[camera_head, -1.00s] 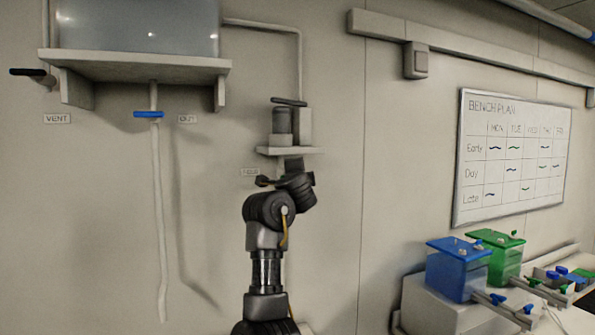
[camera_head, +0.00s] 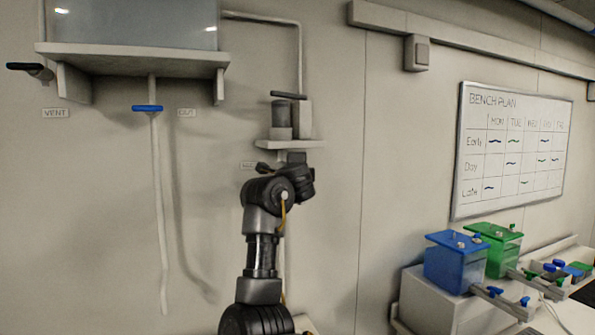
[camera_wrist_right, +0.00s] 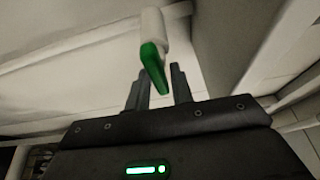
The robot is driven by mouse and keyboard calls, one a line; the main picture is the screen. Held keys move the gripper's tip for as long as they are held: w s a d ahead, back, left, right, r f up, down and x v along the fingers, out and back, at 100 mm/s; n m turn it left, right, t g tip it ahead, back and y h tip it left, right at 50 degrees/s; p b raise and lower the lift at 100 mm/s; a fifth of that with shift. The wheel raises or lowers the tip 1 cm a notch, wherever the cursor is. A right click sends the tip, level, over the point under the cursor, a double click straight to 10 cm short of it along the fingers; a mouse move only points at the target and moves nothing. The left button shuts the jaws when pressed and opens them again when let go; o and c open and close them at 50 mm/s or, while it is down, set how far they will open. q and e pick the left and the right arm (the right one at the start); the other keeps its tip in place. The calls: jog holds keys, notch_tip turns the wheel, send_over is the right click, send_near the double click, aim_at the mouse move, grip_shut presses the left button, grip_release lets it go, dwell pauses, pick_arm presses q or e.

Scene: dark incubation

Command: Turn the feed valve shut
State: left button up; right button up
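A valve with a green lever (camera_wrist_right: 152,62) on a white stem (camera_wrist_right: 153,24) shows in the right wrist view. My right gripper (camera_wrist_right: 159,88) is open, with its two dark fingers on either side of the lever's lower tip. Gaps show between lever and fingers, and I cannot tell if either touches. In the head view my right arm reaches up to the wall below a small shelf (camera_head: 290,145) and hides the green lever. A wall label (camera_head: 248,165) beside it is too blurred to read. My left gripper is not in view.
A blue lever (camera_head: 147,108) sits on a hanging tube below the tank shelf (camera_head: 130,58). A black lever (camera_head: 24,67) is above the VENT label. A black-topped fitting (camera_head: 281,116) stands on the small shelf. Blue (camera_head: 455,262) and green (camera_head: 499,249) boxes stand on the right.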

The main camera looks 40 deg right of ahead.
jog(key=shift+o, duration=0.9)
jog(key=b+v, duration=0.4)
jog(key=v, duration=0.6)
jog(key=shift+s+a, duration=0.2)
jog(key=shift+s, duration=0.15)
jog(key=shift+r, duration=0.1)
